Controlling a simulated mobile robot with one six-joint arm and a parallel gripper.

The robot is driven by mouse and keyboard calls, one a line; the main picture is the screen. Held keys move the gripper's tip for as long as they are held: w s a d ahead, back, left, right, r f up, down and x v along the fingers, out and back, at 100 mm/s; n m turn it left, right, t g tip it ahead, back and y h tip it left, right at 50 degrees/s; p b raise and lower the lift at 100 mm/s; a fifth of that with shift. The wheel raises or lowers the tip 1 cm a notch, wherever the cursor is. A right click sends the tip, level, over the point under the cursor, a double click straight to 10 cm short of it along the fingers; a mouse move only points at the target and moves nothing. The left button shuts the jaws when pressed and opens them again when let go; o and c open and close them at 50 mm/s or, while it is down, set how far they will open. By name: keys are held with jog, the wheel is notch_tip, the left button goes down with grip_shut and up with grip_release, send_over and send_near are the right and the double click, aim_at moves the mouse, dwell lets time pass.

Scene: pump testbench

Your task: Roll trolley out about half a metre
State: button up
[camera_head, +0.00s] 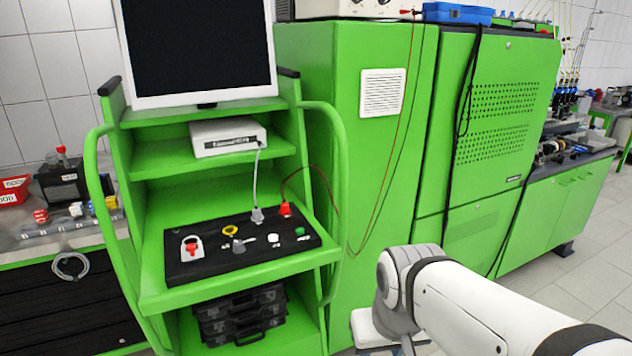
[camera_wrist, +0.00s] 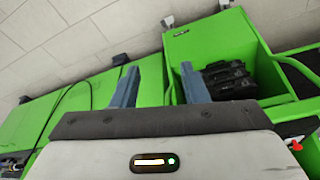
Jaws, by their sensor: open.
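The green trolley (camera_head: 155,290) stands upright at the left of the head view, beside the tall green cabinet. It has curved tube handles at its left side (camera_head: 92,200) and right side (camera_head: 341,170). It carries a monitor (camera_head: 200,45), a white box (camera_head: 227,137) and a black control panel (camera_head: 240,247). Black cases (camera_head: 240,315) sit on its lower shelf. In the tilted wrist view, the trolley (camera_wrist: 210,45) and its cases are beyond my gripper (camera_wrist: 158,70). My gripper is open, with nothing between its fingers and apart from the handles. The head view does not show my gripper.
The green cabinet (camera_head: 365,145) stands right of the trolley, with red and black cables hanging down it. A workbench (camera_head: 70,245) with small parts is at left. Another bench (camera_head: 560,190) is at far right. Tiled floor (camera_head: 580,270) is free at right.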

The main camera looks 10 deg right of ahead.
jog(key=w+d+t+b, duration=0.1)
jog(key=w+d+t, duration=0.15)
jog(key=w, duration=0.55)
jog(key=n+t+y+b, duration=0.15)
jog(key=t+b, duration=0.25)
jog(key=t, duration=0.9)
send_near(345, 183)
jog(key=w, duration=0.3)
jog(key=shift+w+a+p, duration=0.15)
jog(key=shift+w+p, duration=0.1)
jog(key=shift+w, duration=1.05)
jog(key=shift+w+a+p, duration=0.2)
jog(key=shift+w+p, duration=0.05)
jog(key=shift+w, duration=1.05)
jog(key=shift+w+a+p, duration=0.15)
jog(key=shift+w+p, duration=0.1)
jog(key=shift+w, duration=1.1)
grip_shut()
